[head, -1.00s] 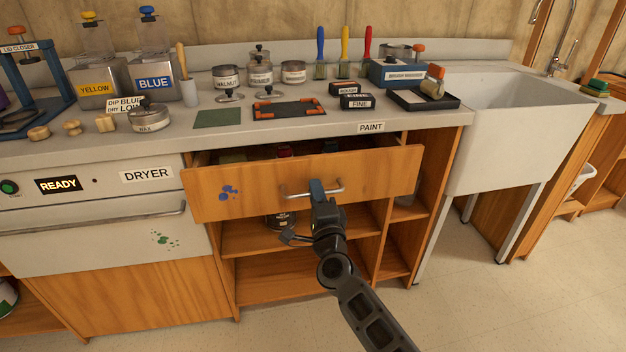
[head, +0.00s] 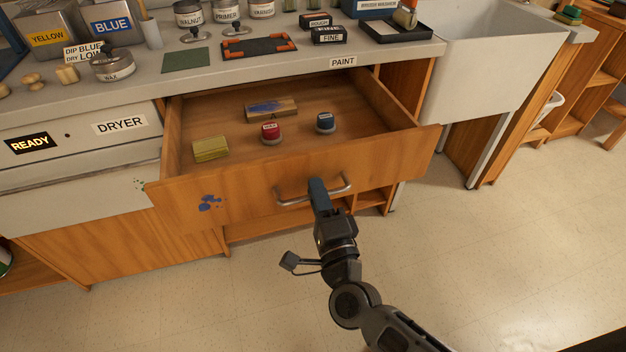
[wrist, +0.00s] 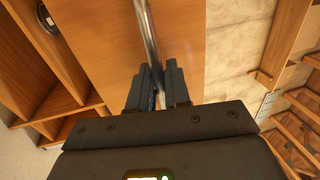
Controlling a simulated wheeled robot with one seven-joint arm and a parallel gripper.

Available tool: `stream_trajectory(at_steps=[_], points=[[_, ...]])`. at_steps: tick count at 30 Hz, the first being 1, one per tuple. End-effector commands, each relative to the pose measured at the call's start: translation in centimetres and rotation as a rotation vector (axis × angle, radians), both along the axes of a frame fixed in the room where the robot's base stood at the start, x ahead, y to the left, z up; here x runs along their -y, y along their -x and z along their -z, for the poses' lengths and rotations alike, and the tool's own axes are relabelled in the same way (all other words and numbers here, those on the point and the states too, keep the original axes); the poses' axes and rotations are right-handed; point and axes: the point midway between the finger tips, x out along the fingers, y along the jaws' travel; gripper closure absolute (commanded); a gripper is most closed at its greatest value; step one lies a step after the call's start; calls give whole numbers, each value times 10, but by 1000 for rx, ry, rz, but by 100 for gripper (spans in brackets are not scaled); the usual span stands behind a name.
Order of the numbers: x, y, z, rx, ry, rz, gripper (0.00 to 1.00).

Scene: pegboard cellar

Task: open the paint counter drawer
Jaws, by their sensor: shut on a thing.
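The paint counter drawer (head: 250,190) is pulled well out from under the counter edge labelled PAINT, and its inside shows in the head view. Its wooden front has a blue paint splotch on the left and a metal bar handle (head: 291,203) in the middle. My gripper (head: 317,188) is shut on the handle, near its middle. In the wrist view the fingers (wrist: 158,85) close around the handle bar (wrist: 150,35). Inside the drawer lie a yellowish block (head: 210,149), a red-topped jar (head: 270,133), a blue-topped jar (head: 325,123) and a wooden block with a blue smear (head: 270,108).
The counter (head: 215,72) above holds a green sheet, a dark tray, tins and sanding blocks. The dryer (head: 75,150) stands left of the drawer, the sink (head: 490,60) right. The floor (head: 490,260) in front and to the right is clear.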

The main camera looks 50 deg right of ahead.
Motion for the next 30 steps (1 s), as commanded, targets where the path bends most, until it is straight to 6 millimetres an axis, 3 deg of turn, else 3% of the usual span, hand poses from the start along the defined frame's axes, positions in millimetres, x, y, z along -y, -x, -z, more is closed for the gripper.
stream_trajectory(at_steps=[13,14,17,25,30], points=[[-3,3,1,-2,-1,-1,100],[-3,3,1,-2,-1,-1,82],[-3,3,1,-2,-1,-1,72],[-3,4,1,-1,0,-1,71],[-13,18,6,-4,-2,-2,71]])
